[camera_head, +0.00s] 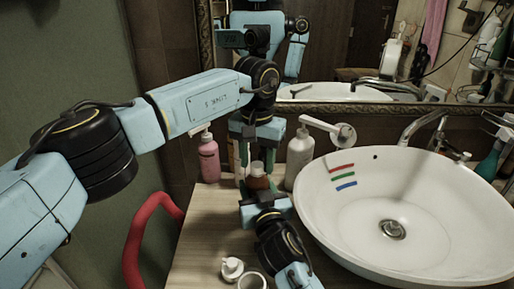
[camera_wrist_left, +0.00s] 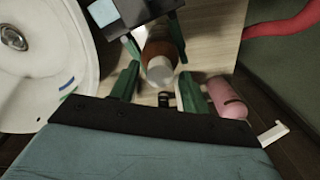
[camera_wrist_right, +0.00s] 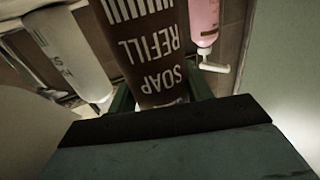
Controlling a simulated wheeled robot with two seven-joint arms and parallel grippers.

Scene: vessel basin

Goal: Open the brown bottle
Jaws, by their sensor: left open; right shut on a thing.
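The brown bottle (camera_head: 258,183) stands upright on the wooden counter, left of the basin. Its pale cap (camera_wrist_left: 160,70) shows in the left wrist view. In the right wrist view the bottle's brown side with a "SOAP REFILL" label (camera_wrist_right: 150,50) fills the middle. My right gripper (camera_wrist_left: 153,42) is shut on the bottle's body, one green finger on each side. My left gripper (camera_wrist_left: 158,85) points down from above. It is open, its green fingers apart on either side of the cap's near edge. I cannot tell whether they touch it.
A pink bottle (camera_head: 208,158) stands to the left and a white bottle (camera_head: 299,155) to the right. The white basin (camera_head: 345,225) fills the right side. A small white pump top (camera_head: 232,268) and a white cup (camera_head: 252,282) are at the front. A red rail (camera_head: 135,240) runs at left.

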